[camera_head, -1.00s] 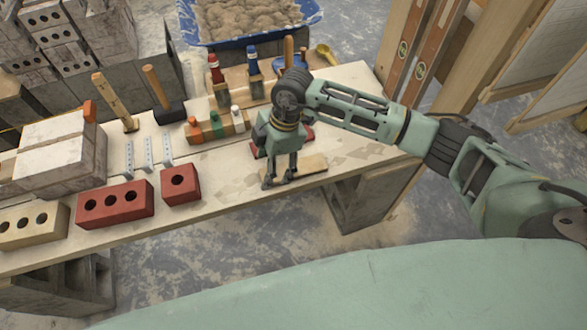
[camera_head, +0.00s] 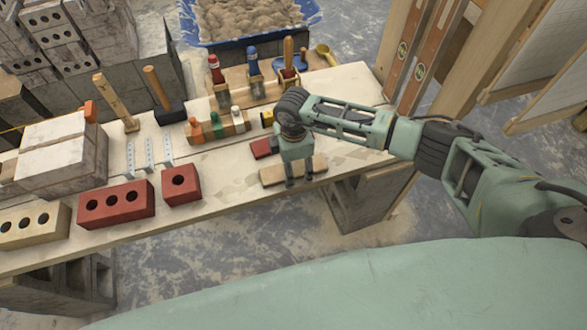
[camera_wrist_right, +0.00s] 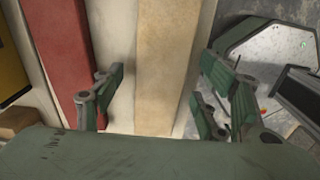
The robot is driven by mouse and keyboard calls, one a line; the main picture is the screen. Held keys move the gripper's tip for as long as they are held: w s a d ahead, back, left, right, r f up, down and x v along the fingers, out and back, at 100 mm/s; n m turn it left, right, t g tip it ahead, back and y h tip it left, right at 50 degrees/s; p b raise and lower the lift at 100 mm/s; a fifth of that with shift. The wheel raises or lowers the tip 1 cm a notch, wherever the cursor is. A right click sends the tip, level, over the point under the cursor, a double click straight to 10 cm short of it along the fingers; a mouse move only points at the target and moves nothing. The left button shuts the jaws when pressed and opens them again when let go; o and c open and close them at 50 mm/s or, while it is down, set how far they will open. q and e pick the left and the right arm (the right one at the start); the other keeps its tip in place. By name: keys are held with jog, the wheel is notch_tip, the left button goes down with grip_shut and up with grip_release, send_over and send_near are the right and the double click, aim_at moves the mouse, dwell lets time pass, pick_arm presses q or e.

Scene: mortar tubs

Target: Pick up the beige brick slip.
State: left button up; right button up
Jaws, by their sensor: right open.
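The beige brick slip (camera_head: 272,175) lies flat near the front edge of the plank table, toward its right end. In the right wrist view the slip (camera_wrist_right: 165,65) runs lengthwise between the fingers. My right gripper (camera_head: 298,181) is open over the slip, with one finger on each side of it in the wrist view (camera_wrist_right: 160,108). A gap shows between each finger and the slip. Whether the fingertips touch the table is unclear. My left gripper is not in view.
A red slip (camera_head: 262,148) lies just behind the beige one; it also shows in the wrist view (camera_wrist_right: 60,50). Red bricks (camera_head: 116,204) and a beige holed brick (camera_head: 34,225) stand at the left. Bottles and tools line the back. The table's front edge (camera_head: 225,205) is close.

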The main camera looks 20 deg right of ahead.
jog(key=shift+r, duration=0.1)
jog(key=c, duration=1.6)
